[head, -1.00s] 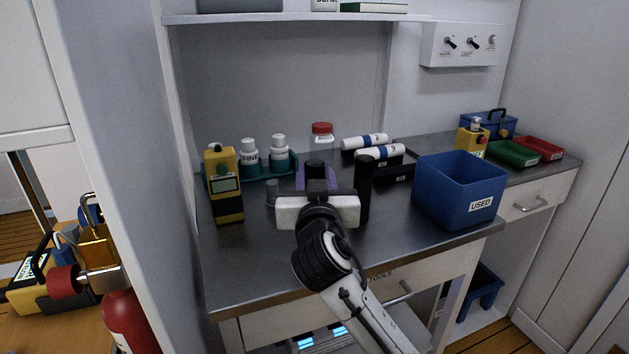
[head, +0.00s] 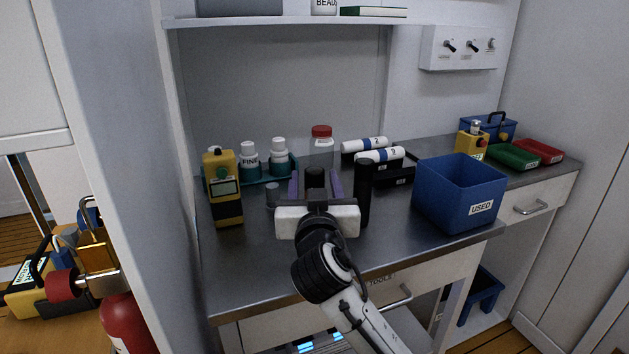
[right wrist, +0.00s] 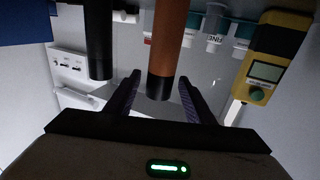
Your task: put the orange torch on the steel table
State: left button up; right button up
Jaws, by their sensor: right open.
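The orange torch (right wrist: 168,40) shows in the right wrist view as an orange body with a black end. In the head view only its black top (head: 315,177) shows; my gripper hides the body. It looks upright over the steel table (head: 260,265), but its foot is hidden, so contact cannot be seen. My right gripper (head: 316,186) is open, with its purple fingers apart on either side of the torch's black end. Gaps show on both sides in the right wrist view (right wrist: 159,92). My left gripper is not in view.
A black cylinder (head: 364,190) stands close right of the gripper. A yellow meter (head: 224,190) and small grey cylinder (head: 272,195) stand left. Behind are white bottles (head: 249,160), a red-lidded jar (head: 321,150) and white rolls (head: 378,155). A blue bin (head: 455,195) stands right. The front table is clear.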

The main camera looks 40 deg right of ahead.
jog(key=b+v, duration=0.1)
jog(key=v, duration=1)
jog(key=shift+s+a+f, duration=0.1)
jog(key=shift+f, duration=0.05)
